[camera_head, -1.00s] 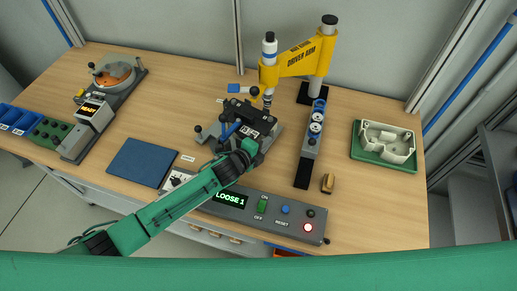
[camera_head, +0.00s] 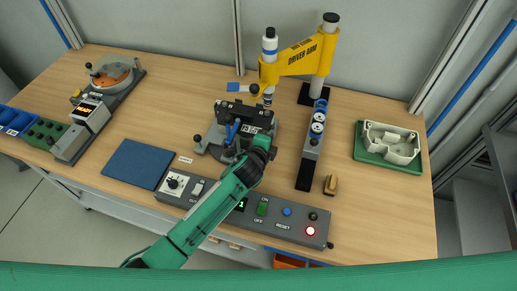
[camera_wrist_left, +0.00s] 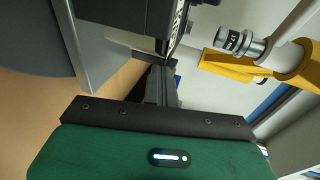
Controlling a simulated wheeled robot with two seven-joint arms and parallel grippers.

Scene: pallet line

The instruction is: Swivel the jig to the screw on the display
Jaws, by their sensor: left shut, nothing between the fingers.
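The dark jig (camera_head: 258,116) with pale labels stands on a grey base with a blue lever and black knobs, below the yellow driver arm (camera_head: 298,58). The display (camera_head: 242,204) on the grey control box is mostly hidden behind my left arm; only a bit of green lettering shows. My left gripper's fingers are hidden in the head view, at the jig's near right side. In the left wrist view the shut, empty gripper (camera_wrist_left: 161,72) points at the jig's dark body (camera_wrist_left: 150,15), close against it; I cannot tell whether they touch. My right gripper is out of view.
The control box (camera_head: 297,230) has switches and a lit red button. A grey rail with gauges (camera_head: 310,150) stands right of the jig, then a green tray with a pale housing (camera_head: 392,142). A blue mat (camera_head: 138,163) lies left. Bare table separates them.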

